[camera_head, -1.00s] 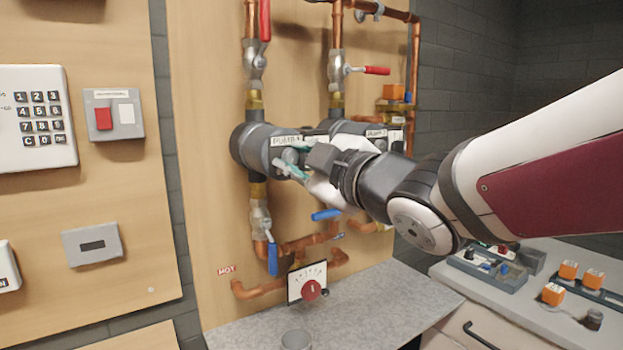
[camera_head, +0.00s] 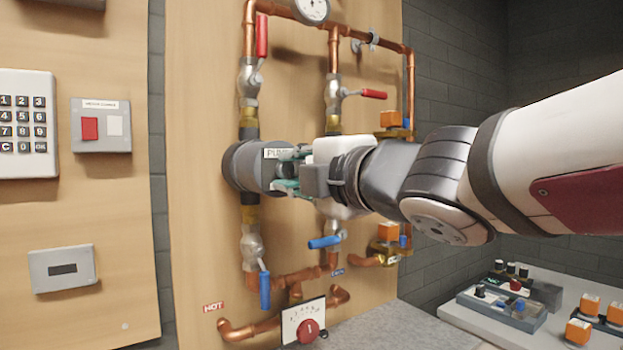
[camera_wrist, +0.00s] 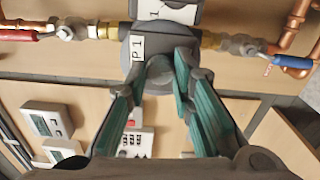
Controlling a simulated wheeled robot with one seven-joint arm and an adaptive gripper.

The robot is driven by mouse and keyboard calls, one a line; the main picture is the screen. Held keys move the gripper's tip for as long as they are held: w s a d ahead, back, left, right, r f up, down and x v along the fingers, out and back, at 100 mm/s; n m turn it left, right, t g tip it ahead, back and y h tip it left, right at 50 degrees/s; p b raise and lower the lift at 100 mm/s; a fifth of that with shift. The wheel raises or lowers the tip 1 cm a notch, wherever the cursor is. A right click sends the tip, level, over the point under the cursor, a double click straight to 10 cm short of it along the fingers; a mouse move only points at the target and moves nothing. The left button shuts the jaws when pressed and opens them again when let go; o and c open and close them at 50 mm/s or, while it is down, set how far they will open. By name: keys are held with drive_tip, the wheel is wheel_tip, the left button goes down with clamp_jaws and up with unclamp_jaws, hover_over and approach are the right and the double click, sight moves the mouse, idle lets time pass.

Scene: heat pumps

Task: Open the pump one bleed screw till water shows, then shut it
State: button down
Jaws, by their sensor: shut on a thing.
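Pump one (camera_head: 241,167) is a dark grey round body on the left copper pipe run, with a white label on its top. In the wrist view my gripper (camera_wrist: 160,82) has one finger on each side of the screw. In the head view the screw is hidden by the fingers. I see no water.
A red-handled valve (camera_head: 261,38) is above pump one and a blue-handled valve (camera_head: 265,288) below. Another red lever (camera_head: 373,94) and blue lever (camera_head: 325,242) belong to the right pipe run. A red dial (camera_head: 307,331) sits low. My arm hides most of the second pump.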

drive_tip(key=shift+f, duration=0.1)
idle(0.4)
drive_tip(key=c, duration=1.4)
unclamp_jaws()
drive_tip(key=shift+o, duration=0.2)
drive_tip(key=shift+s+d, duration=0.2)
drive_tip(key=shift+s, duration=0.2)
drive_tip(key=v, duration=1.1)
drive_tip(key=shift+d, duration=0.1)
